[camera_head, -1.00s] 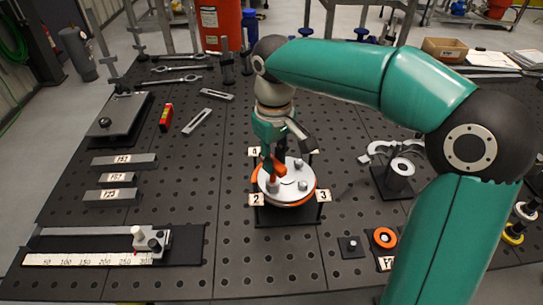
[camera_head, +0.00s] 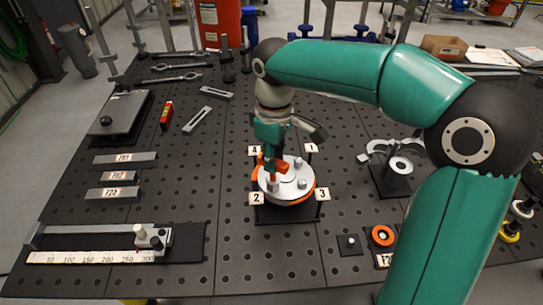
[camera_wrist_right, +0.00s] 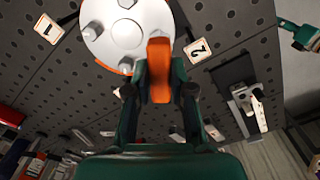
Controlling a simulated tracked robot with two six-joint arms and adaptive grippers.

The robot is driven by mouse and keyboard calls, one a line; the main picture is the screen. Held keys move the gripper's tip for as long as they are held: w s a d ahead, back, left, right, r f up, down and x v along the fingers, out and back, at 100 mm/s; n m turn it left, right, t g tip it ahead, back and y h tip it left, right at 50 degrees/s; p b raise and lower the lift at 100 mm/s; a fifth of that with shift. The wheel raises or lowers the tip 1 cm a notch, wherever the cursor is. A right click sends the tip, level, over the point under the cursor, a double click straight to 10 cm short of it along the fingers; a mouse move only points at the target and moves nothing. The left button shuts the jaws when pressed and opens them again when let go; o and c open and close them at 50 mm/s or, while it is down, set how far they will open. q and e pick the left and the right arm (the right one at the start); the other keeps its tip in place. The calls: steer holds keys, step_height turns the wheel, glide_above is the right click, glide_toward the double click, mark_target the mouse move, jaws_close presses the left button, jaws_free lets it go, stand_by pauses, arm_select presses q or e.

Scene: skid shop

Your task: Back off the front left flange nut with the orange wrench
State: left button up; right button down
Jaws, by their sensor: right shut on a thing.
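The round silver flange (camera_head: 290,189) with an orange band under its rim sits on a dark stand, with number tags at its corners. Nuts stand up on it, one at the back right (camera_head: 298,162) and one at the front right (camera_head: 301,184). My right gripper (camera_head: 272,158) is above its left side, shut on the orange wrench (camera_wrist_right: 159,70). The wrench reaches down over the flange beside tag 2 (camera_head: 256,198). It hides the front left nut, so I cannot tell whether it is seated. A green gripper part, seemingly my left gripper (camera_wrist_right: 300,36), shows at the wrist view's right edge.
A caliper-like gauge (camera_head: 95,257) lies front left, with marked bars (camera_head: 120,176) behind it. A grey ring stand (camera_head: 398,172) and an orange ring (camera_head: 382,236) are to the right. The perforated table is clear just left of the flange.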

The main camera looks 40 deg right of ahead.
steer(key=n, duration=0.2)
steer(key=shift+n, duration=0.3)
steer(key=shift+r, duration=0.1)
steer(key=shift+p, duration=0.3)
steer(key=shift+r+n+p, duration=0.1)
steer(key=shift+n+p, duration=0.25)
steer(key=shift+n, duration=1.35)
steer(key=shift+n+p, duration=0.5)
steer(key=shift+n, duration=0.4)
steer(key=shift+m, duration=0.3)
